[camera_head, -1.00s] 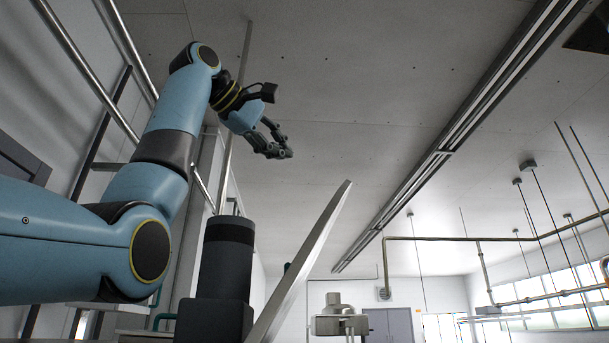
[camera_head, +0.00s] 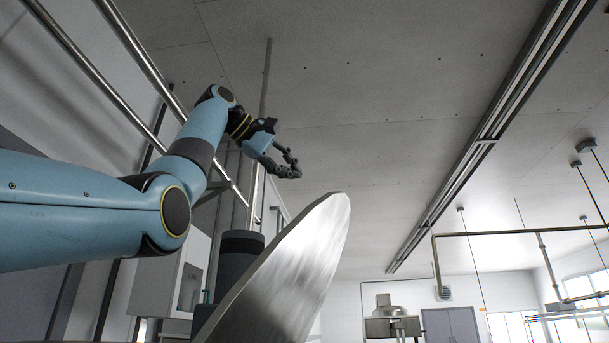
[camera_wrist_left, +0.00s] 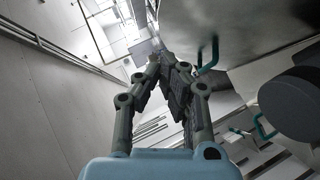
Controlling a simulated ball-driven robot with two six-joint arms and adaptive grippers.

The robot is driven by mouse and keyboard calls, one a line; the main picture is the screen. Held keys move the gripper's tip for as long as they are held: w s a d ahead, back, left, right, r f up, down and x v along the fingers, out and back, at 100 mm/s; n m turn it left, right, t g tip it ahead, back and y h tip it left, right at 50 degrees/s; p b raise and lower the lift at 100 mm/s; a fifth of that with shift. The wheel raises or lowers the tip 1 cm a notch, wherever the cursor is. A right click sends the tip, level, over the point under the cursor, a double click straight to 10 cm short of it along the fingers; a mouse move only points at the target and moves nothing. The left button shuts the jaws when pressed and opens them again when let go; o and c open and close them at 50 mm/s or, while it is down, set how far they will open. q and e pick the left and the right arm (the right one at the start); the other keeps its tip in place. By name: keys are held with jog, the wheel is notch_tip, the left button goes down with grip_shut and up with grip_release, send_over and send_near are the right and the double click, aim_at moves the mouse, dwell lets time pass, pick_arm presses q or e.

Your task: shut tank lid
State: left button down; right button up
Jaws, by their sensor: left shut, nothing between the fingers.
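The tank lid (camera_head: 293,265) is a large round brushed-metal disc. It stands raised and tilted, leaning up to the right, at the lower middle of the head view. My left gripper (camera_head: 292,170) is shut and empty, above and to the left of the lid's upper edge, with a gap in the picture between them. In the left wrist view the gripper fingers (camera_wrist_left: 168,72) point up the picture, and a pale metal surface, possibly the lid, fills the upper right. The tank body is not seen clearly. My right gripper is not in view.
A dark cylinder (camera_head: 238,262) stands close behind the lid's left side. Steel rails (camera_head: 120,75) run along the left wall, beside a grey cabinet (camera_head: 172,278). Teal handles (camera_wrist_left: 208,55) show in the left wrist view. Open air lies right of the lid.

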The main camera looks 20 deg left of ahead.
pick_arm(q)
jog(key=w+d+f+p, duration=0.1)
jog(key=w+d, duration=0.1)
jog(key=w+d+f+p, duration=0.1)
jog(key=w+d+p, duration=0.1)
jog(key=w, duration=0.1)
jog(key=w+d+f+p, duration=0.1)
jog(key=w+d+f, duration=0.1)
jog(key=shift+w+d+p, duration=0.25)
jog(key=shift+w+p, duration=0.05)
jog(key=shift+p, duration=0.05)
jog(key=shift+w+d+f, duration=0.1)
jog(key=shift+d+f, duration=0.1)
jog(key=shift+d, duration=0.35)
jog(key=shift+a, duration=0.15)
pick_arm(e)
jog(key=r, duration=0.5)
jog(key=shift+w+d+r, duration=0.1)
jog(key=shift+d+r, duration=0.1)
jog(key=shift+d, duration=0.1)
pick_arm(q)
jog(key=shift+f, duration=0.1)
